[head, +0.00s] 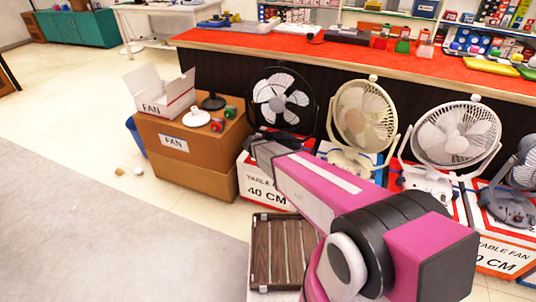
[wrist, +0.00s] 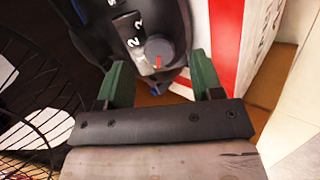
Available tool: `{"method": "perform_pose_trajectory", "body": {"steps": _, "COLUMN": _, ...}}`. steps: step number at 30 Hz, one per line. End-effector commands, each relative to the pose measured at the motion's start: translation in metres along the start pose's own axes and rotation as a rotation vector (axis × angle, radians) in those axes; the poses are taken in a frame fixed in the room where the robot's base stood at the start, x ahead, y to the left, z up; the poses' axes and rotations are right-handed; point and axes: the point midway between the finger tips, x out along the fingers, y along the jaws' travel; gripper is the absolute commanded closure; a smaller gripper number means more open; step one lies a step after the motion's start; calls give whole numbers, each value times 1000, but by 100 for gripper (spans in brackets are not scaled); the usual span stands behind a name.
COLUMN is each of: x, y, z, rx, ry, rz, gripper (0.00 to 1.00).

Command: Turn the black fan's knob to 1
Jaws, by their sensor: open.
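The black fan (head: 283,98) stands on a white-and-red box, with its round cage facing me. In the wrist view its dark base (wrist: 100,14) carries a grey round knob (wrist: 158,48) with a red mark on the side towards my gripper. White digits, one of them a 2, sit beside the knob on a dark strip. My gripper (wrist: 160,70) is open, with one green finger to each side of the knob. I cannot tell whether either finger touches it. In the head view my arm reaches the fan's base and hides the knob.
A beige fan (head: 365,115) and a white fan (head: 456,135) stand to the right on boxes. A brown carton (head: 190,180) with small items is at the left. The red-topped counter (head: 330,48) is behind. The floor at the left is mostly clear.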

Motion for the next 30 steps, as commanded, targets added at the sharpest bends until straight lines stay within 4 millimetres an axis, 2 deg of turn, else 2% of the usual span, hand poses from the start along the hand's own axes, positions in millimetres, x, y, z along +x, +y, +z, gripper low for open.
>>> {"method": "perform_pose_trajectory", "body": {"steps": 1, "x": 10, "y": 0, "z": -2, "rx": 1, "ry": -2, "rz": 0, "gripper": 40}}
{"method": "perform_pose_trajectory", "body": {"steps": 6, "x": 25, "y": 0, "z": 0, "rx": 1, "ry": -1, "rz": 0, "gripper": 40}}
{"method": "perform_pose_trajectory", "body": {"steps": 14, "x": 26, "y": 0, "z": 0, "rx": 1, "ry": 0, "rz": 0, "gripper": 40}}
{"method": "perform_pose_trajectory", "body": {"steps": 15, "x": 26, "y": 0, "z": 0, "rx": 1, "ry": 0, "rz": 0, "gripper": 46}}
{"method": "perform_pose_trajectory", "body": {"steps": 17, "x": 26, "y": 0, "z": 0, "rx": 1, "ry": 0, "rz": 0, "gripper": 66}}
{"method": "perform_pose_trajectory", "body": {"steps": 19, "x": 26, "y": 0, "z": 0, "rx": 1, "ry": 0, "rz": 0, "gripper": 88}}
{"method": "perform_pose_trajectory", "body": {"steps": 30, "x": 26, "y": 0, "z": 0, "rx": 39, "ry": -1, "rz": -5, "gripper": 89}}
